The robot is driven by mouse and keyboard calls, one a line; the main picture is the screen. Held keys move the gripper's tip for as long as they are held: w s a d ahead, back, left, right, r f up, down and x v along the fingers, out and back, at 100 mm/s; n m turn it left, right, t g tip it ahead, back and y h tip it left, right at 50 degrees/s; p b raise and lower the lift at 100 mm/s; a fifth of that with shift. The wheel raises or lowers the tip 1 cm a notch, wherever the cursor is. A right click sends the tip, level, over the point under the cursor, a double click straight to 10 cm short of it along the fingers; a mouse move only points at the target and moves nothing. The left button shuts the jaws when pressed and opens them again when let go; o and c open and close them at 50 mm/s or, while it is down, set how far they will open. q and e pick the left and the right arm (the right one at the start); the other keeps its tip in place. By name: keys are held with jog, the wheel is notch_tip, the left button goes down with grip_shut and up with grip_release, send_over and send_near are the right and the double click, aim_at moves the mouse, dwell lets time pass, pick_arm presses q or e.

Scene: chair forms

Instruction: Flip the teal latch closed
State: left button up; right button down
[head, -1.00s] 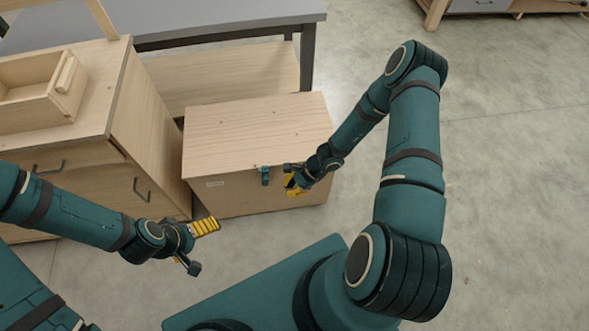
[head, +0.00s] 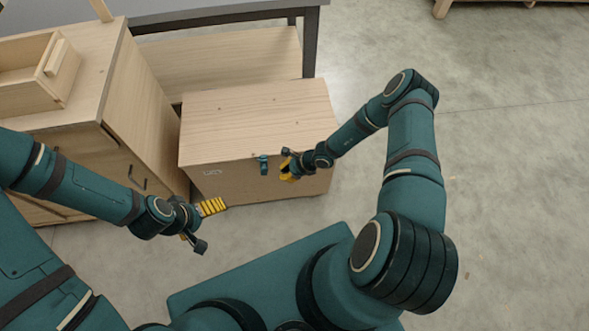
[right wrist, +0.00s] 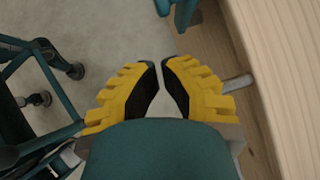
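A wooden chest (head: 232,122) with its lid down stands on the floor. The teal latch (head: 263,164) is on its front near the lid edge; its exact angle is too small to tell. My right gripper (head: 286,170) is just right of the latch, apart from it. In the right wrist view its yellow fingers (right wrist: 163,72) have a narrow gap with nothing between them, and part of the teal latch (right wrist: 182,12) shows at the top edge. My left gripper (head: 208,226) is open and empty, in front of the chest's left side.
A wooden cabinet (head: 152,125) stands close to the chest's left, with an open wooden box (head: 70,72) on top. A grey table (head: 225,14) stands behind the chest. The floor (head: 510,190) at the right is clear.

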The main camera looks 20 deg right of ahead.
aim_at(264, 168)
jog(key=w+a, duration=0.1)
jog(key=a, duration=0.2)
jog(key=shift+w+a, duration=0.1)
jog(key=shift+w, duration=0.3)
jog(key=shift+r, duration=0.1)
jog(key=p, duration=0.1)
jog(key=a+p, duration=0.1)
jog(key=shift+w+a+r+p, duration=0.15)
jog(key=shift+w+a+p, duration=0.15)
